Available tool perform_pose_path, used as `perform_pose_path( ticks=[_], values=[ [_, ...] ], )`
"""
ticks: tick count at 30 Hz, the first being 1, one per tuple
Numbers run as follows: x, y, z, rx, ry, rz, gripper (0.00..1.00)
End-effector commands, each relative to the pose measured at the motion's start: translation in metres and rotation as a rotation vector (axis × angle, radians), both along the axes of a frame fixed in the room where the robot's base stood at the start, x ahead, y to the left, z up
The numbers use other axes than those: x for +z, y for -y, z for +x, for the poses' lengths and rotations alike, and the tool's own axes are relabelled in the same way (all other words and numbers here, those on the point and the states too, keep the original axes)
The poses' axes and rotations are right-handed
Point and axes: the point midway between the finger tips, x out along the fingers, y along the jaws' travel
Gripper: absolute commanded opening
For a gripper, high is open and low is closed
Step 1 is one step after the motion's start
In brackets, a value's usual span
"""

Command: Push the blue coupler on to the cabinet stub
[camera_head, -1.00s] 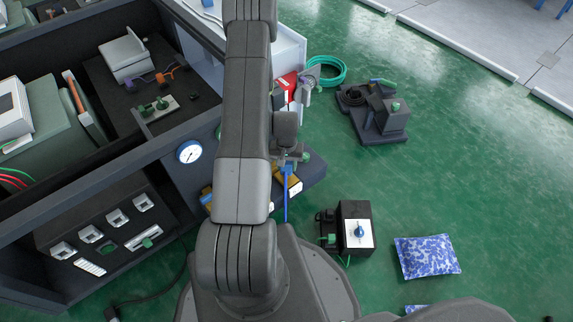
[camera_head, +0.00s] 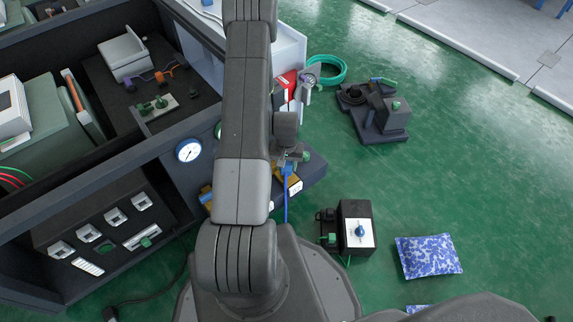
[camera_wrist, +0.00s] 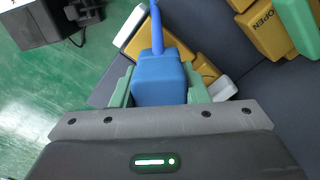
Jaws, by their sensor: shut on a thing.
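The blue coupler (camera_wrist: 158,75) sits between the pale green fingers of my gripper (camera_wrist: 158,90) in the wrist view. The gripper is shut on it. A thin blue hose (camera_wrist: 156,25) runs from its far end. In the head view the hose (camera_head: 286,200) hangs below my gripper (camera_head: 289,158), beside my arm, which hides much of this area. A yellow block (camera_wrist: 180,50) lies just beyond the coupler in the wrist view. I cannot make out the cabinet stub in either view, nor whether the coupler touches anything ahead of it.
A dark shelf (camera_head: 313,170) with yellow blocks juts from the cabinet wall (camera_head: 170,175). More yellow blocks, one marked OPEN (camera_wrist: 262,28), and a green part (camera_wrist: 298,20) are at upper right in the wrist view.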

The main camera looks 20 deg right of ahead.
Motion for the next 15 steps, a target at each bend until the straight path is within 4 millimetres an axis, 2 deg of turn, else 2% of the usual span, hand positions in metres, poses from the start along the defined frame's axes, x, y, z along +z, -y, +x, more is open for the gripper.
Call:
perform_pose_path(
  ticks=[15],
  values=[
    [-0.013, 0.000, 0.000, 0.000, 0.000, 0.000, 0.13]
  ],
)
